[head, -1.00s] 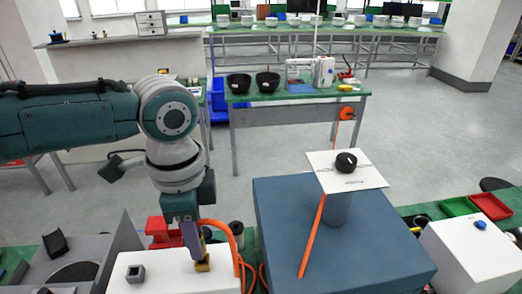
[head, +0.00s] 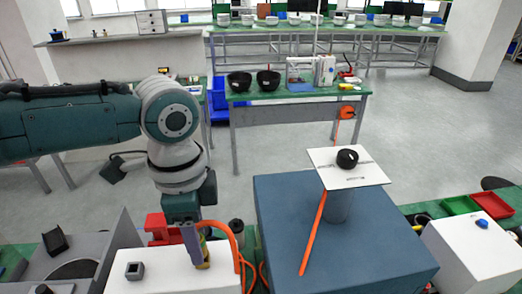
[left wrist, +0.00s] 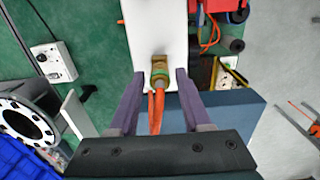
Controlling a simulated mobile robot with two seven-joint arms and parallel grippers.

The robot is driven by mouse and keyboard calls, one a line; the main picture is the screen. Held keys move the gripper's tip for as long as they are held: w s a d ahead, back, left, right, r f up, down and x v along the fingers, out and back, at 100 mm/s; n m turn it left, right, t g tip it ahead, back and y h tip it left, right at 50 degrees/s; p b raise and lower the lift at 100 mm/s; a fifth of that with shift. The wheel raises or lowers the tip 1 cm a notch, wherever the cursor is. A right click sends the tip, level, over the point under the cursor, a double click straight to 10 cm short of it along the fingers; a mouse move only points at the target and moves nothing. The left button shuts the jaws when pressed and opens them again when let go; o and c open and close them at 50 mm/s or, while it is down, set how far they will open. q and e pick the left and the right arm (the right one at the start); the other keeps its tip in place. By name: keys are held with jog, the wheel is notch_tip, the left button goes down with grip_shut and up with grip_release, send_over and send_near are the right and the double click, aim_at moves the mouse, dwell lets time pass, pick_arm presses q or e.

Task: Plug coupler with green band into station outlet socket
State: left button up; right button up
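The coupler with the green band (left wrist: 158,73) is brass-coloured and sits on the white box (left wrist: 157,25) in the left wrist view. An orange cable runs from it toward the camera. In the head view the coupler (head: 204,252) stands upright on the white box (head: 165,272), partly hidden by a finger. My left gripper (left wrist: 159,78) is open, its purple fingers on either side of the coupler with gaps visible. It also shows in the head view (head: 200,262), pointing down. My right gripper is out of view.
The orange cable (head: 238,245) loops down right of the coupler. Another white box (head: 470,260) is farther right.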

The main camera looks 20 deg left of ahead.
pick_arm(q)
jog(key=shift+o, duration=0.8)
notch_tip(320, 180, up, 10)
jog(key=shift+f+b, duration=0.1)
jog(key=shift+b, duration=0.85)
